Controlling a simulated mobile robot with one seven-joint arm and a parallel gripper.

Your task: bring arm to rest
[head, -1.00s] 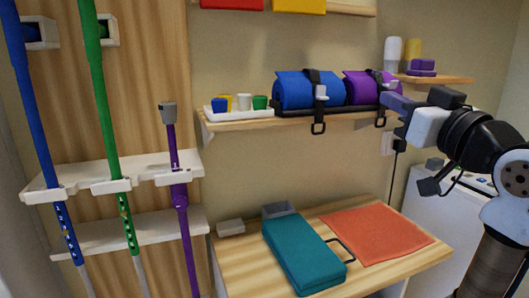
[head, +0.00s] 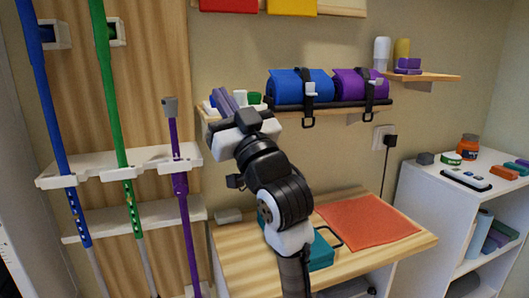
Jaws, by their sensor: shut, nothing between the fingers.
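My gripper (head: 222,101) is at the left end of the wall shelf, in front of the small tray with coloured cups. Its fingers point up and away from me, and nothing shows between them. The fingers look closed together. My arm rises from the bottom middle and hides most of the teal case on the wooden table and part of the tray. Whether the fingers touch the tray or the cups cannot be told from this view.
A blue roll (head: 287,84) and a purple roll (head: 347,84) are strapped on the shelf, right of my gripper. Poles, including a purple one (head: 180,185), stand in a rack at left. An orange cloth (head: 368,230) lies on the table. A white cabinet (head: 425,192) stands at right.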

